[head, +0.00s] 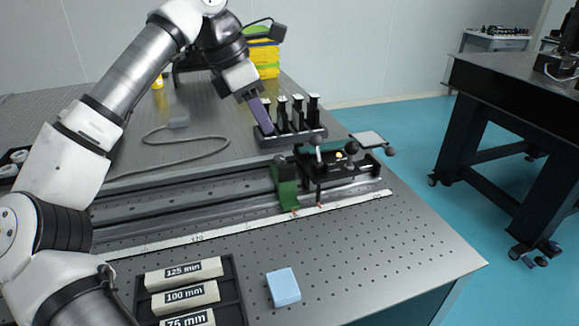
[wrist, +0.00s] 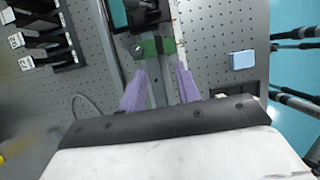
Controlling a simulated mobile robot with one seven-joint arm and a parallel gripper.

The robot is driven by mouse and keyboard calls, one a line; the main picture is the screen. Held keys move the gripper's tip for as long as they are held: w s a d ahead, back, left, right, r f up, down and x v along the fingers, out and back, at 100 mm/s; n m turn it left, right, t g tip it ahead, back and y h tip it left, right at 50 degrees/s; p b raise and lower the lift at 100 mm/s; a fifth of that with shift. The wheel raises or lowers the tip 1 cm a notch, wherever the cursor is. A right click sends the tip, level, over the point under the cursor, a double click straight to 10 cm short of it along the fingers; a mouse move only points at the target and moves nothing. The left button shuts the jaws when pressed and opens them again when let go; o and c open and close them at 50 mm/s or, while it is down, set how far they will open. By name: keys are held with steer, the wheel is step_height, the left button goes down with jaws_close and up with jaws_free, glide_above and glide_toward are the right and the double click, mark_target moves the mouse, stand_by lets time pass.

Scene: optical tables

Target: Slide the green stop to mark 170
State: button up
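The green stop (head: 286,187) sits on the dark rail (head: 230,203), next to the white scale strip (head: 235,226). The scale's printed numbers are too small to read surely. In the wrist view the green stop (wrist: 153,47) lies just beyond the fingertips, roughly in line with the gap between them. My gripper (head: 267,130) has purple fingers and hangs above the table, up and left of the stop in the head view. In the wrist view my gripper (wrist: 159,74) is open, with nothing between its fingers.
A black carriage with knobs (head: 340,162) is on the rail right of the stop. A rack of dark posts (head: 291,136) stands behind. A tray of labelled blocks (head: 238,290) and a blue block (head: 283,287) lie in front. A grey cable (head: 185,153) lies behind the rail.

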mark_target(286, 165)
steer(key=b+x, duration=0.1)
steer(key=x, duration=1.2)
steer(key=shift+w+d+f, duration=0.1)
steer(key=shift+w+f, duration=0.05)
steer(key=shift+f, duration=0.15)
jaws_close()
